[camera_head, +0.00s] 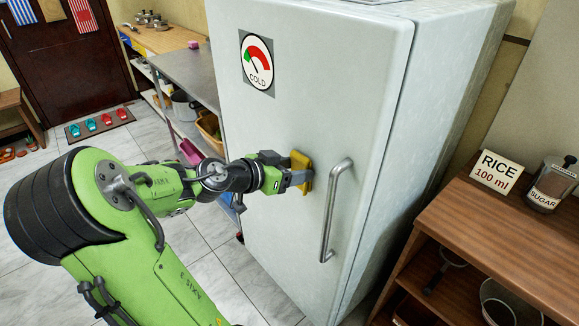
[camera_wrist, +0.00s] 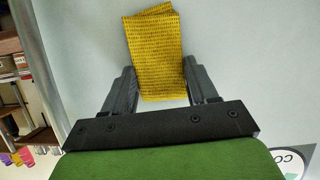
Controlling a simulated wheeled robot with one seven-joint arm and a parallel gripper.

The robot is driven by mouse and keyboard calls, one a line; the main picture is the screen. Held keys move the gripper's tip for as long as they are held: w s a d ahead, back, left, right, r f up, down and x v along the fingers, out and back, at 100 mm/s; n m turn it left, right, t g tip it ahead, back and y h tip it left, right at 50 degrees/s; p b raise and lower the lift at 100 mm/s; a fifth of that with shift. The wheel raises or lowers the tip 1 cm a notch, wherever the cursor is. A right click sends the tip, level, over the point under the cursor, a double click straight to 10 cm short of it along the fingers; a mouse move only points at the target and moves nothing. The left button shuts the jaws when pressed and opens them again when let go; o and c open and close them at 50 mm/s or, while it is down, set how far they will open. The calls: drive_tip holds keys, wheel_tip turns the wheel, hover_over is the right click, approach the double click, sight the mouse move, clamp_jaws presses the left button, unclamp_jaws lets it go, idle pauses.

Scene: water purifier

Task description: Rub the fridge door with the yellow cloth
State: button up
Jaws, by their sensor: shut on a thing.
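The pale grey fridge door (camera_head: 290,135) stands upright in front of me, with a metal handle (camera_head: 331,212) on its right side. The folded yellow cloth (camera_head: 301,170) is at the door, left of the handle. My gripper (camera_head: 297,178) is shut on the cloth. In the wrist view, the cloth (camera_wrist: 158,50) shows between the two dark fingers of my gripper (camera_wrist: 162,88), with the pale door behind it. The cloth looks to be against the door or very close to it; I cannot tell exact contact.
A round COLD dial (camera_head: 257,64) is on the upper left of the door. A wooden cabinet (camera_head: 500,235) with a RICE sign (camera_head: 497,172) and a SUGAR jar (camera_head: 552,183) stands on the right. Metal shelving (camera_head: 190,75) stands left of the fridge. Tiled floor shows at the lower left.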

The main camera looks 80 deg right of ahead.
drive_tip(key=shift+w, duration=0.1)
drive_tip(key=shift+w+a+p, duration=0.4)
drive_tip(key=shift+w+a, duration=1.55)
drive_tip(key=shift+a, duration=0.3)
drive_tip(key=shift+w+a, duration=1)
drive_tip(key=shift+a, duration=0.1)
